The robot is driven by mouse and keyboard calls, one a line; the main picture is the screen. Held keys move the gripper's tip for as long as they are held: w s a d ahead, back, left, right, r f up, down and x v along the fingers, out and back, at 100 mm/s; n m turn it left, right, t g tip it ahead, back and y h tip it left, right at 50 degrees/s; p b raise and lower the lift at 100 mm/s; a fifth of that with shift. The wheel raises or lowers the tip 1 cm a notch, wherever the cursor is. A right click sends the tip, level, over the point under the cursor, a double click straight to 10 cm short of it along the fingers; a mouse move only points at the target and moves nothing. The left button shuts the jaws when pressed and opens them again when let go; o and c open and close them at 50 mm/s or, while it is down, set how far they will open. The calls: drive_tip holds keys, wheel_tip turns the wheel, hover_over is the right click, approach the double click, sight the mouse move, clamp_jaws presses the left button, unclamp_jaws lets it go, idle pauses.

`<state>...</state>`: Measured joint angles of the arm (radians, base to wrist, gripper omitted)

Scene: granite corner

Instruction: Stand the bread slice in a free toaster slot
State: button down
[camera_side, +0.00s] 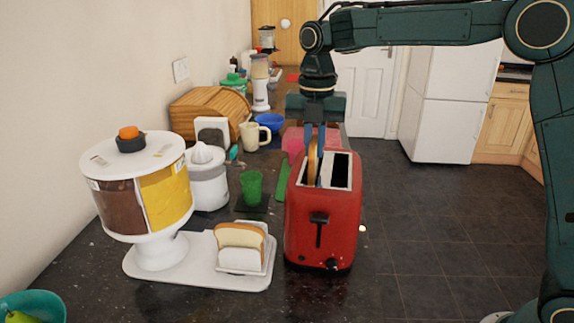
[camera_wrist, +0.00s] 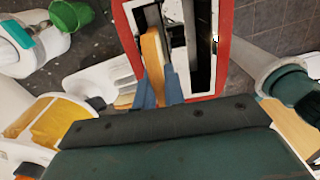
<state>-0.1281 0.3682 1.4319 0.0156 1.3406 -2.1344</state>
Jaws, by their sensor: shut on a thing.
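The red toaster (camera_side: 322,225) stands upright on the dark counter, with two long slots in its top. My gripper (camera_side: 319,140) points down over it, its blue fingers shut on the bread slice (camera_side: 312,165). The slice is upright and lined up with the left slot; its lower edge is at or inside the opening, and I cannot tell how deep. In the wrist view the slice (camera_wrist: 153,52) lies along the left slot between the fingers (camera_wrist: 160,88). The right slot (camera_wrist: 200,45) looks dark and empty.
A white rack (camera_side: 243,258) holding bread stands left of the toaster, beside a white dispenser (camera_side: 135,185). A green cup (camera_side: 251,188), juicer (camera_side: 207,180), cream mug (camera_side: 254,136), blue bowl (camera_side: 270,122) and wooden bread box (camera_side: 212,105) stand behind. The counter's right edge is close to the toaster.

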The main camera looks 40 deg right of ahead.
drive_tip(key=c, duration=1.4)
unclamp_jaws()
drive_tip(key=shift+r, duration=0.1)
drive_tip(key=shift+r, duration=3.95)
drive_tip(key=shift+s, duration=0.1)
drive_tip(key=s+d+m+t, duration=0.3)
drive_tip(key=s+m, duration=1)
drive_tip(key=s, duration=0.2)
drive_tip(key=s+d+f+m+t, duration=0.1)
drive_tip(key=s+f+m, duration=0.1)
drive_tip(key=s+m, duration=0.2)
drive_tip(key=s+d+f+m, duration=0.1)
drive_tip(key=s+f+m, duration=0.2)
drive_tip(key=s+m, duration=0.1)
drive_tip(key=s+f+m+t, duration=0.1)
drive_tip(key=s+f+m, duration=0.2)
drive_tip(key=s+m, duration=0.1)
drive_tip(key=shift+s+d+f+m+t, duration=0.15)
drive_tip(key=shift+s+d+m, duration=0.05)
drive_tip(key=shift+s, duration=0.25)
drive_tip(key=shift+s+d+f+m+t, duration=0.1)
drive_tip(key=shift+s+d+m+t, duration=0.1)
drive_tip(key=shift+s, duration=0.2)
